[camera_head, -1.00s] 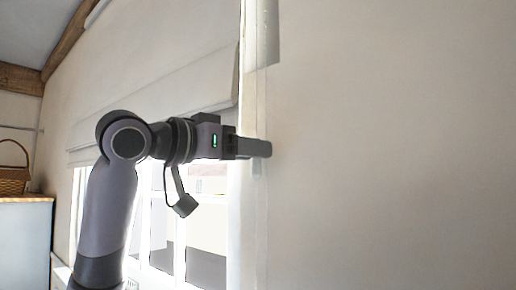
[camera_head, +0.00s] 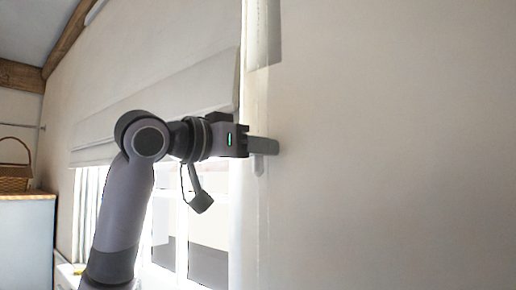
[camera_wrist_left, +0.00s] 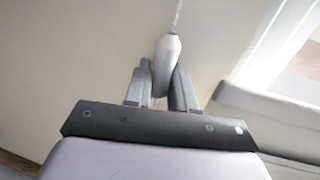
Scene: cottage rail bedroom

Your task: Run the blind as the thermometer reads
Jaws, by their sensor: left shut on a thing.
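The pale fabric blind (camera_head: 160,105) hangs in folds over the upper part of the window, with bright glass below it. My left gripper (camera_head: 264,146) is at the wall just right of the window. In the left wrist view, its fingers are closed around a pale teardrop-shaped cord pull (camera_wrist_left: 168,58), with a thin cord running up from it. In the head view, the rounded lower end of the pull (camera_head: 258,166) shows just under the fingers. I see no thermometer in these views. My right gripper is not in view.
The window (camera_head: 209,220) stands behind my left arm. A pale grey vertical strip (camera_head: 263,35) is on the wall above the gripper. A wicker basket (camera_head: 14,180) sits on a cabinet (camera_head: 27,230) at the left. The wall at the right is bare.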

